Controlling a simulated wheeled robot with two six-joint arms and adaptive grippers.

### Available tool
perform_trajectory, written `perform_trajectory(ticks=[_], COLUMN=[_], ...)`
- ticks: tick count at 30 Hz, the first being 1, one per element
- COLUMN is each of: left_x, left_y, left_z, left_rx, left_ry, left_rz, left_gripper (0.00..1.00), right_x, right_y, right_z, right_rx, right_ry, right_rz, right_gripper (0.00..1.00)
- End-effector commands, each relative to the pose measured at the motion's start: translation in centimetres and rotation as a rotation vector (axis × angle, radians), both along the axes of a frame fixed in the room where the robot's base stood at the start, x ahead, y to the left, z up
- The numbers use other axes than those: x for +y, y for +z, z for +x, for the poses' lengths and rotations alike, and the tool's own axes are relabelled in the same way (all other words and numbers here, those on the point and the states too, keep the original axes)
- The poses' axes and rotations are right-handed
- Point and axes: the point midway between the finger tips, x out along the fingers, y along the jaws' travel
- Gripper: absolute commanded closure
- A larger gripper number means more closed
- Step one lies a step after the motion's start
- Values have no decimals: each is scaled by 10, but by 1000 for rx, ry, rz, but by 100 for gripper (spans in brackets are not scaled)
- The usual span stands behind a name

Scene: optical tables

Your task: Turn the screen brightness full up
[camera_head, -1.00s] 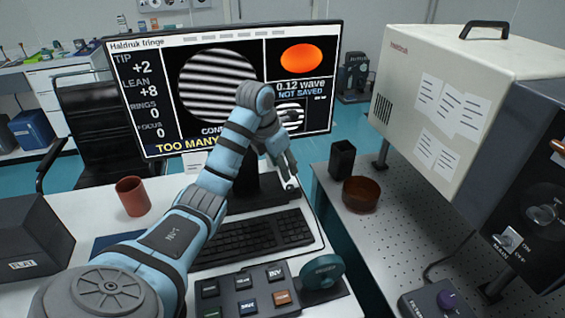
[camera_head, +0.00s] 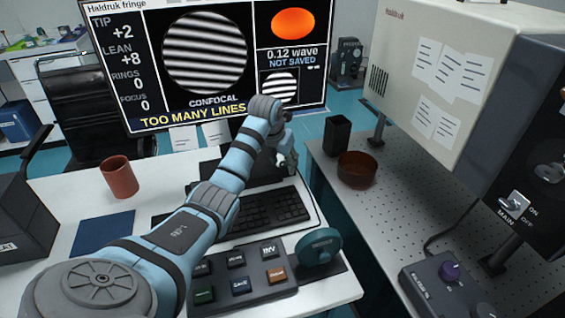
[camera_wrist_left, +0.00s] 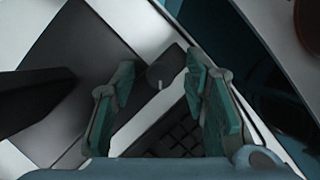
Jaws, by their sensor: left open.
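The monitor screen (camera_head: 205,55) stands at the back of the desk, lit with striped fringes and "TOO MANY LINES". My left gripper (camera_head: 287,160) is open and empty just below its lower right corner, above the back right end of the keyboard (camera_head: 270,212). In the left wrist view the open fingers (camera_wrist_left: 160,72) point down on either side of a small dark knob-like piece (camera_wrist_left: 165,68) with a short white mark, at the edge of the dark monitor base (camera_wrist_left: 85,60). Contact between fingers and this piece cannot be told. In the head view my gripper hides this piece.
A button panel (camera_head: 240,272) and a teal wheel (camera_head: 320,245) sit in front of the keyboard. A red-brown mug (camera_head: 119,177) stands left. Beyond a gap, the perforated table (camera_head: 400,200) carries a brown bowl (camera_head: 356,170) and a black holder (camera_head: 337,135).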

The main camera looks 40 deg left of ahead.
Motion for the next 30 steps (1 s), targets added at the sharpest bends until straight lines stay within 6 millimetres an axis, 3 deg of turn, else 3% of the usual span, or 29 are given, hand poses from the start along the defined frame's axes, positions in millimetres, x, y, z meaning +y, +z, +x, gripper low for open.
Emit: perform_trajectory(ticks=[5, 12, 23, 30], left_x=[0, 0, 0, 1], left_y=[1, 1, 2, 3], left_z=[0, 0, 0, -1], left_rx=[0, 0, 1, 2], left_ry=[0, 0, -43, -173], left_rz=[0, -1, -1, -2], left_gripper=[62, 100, 100, 100], right_x=[-1, -2, -2, -2], right_y=[1, 1, 7, 20], right_z=[0, 0, 0, 0], right_rx=[0, 0, 0, 0], right_ry=[0, 1, 1, 1], right_rz=[-1, -2, -2, -2], right_gripper=[100, 100, 100, 100])
